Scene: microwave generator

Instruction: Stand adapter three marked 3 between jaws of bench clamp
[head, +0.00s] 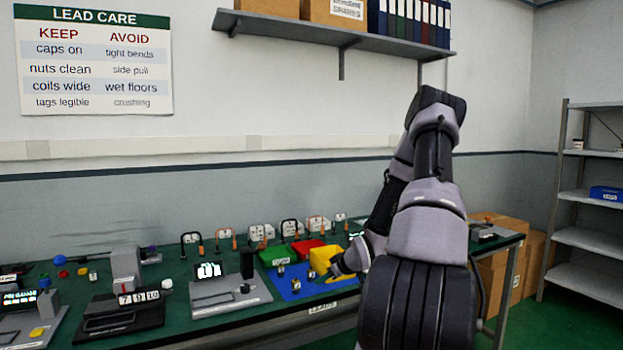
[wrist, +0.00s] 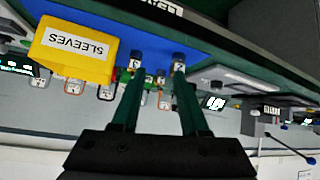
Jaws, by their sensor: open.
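Small metal adapters with dark tops stand on a blue mat (head: 300,292). One adapter (head: 281,271) is at the mat's left and another (head: 295,285) nearer the front. In the wrist view, one adapter (wrist: 135,61) appears near the left fingertip and one (wrist: 179,62) near the right fingertip. Their marks are too small to read surely, so I cannot tell which is 3. A grey-based fixture with a black upright (head: 247,264) may be the bench clamp.
A yellow bin (wrist: 75,48) marked SLEEVES is close beside my gripper. Red (head: 307,248) and green (head: 278,256) bins stand behind the mat. Looped leads (head: 226,240) line the bench's back. A fixture with number tags (head: 125,272) stands farther left.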

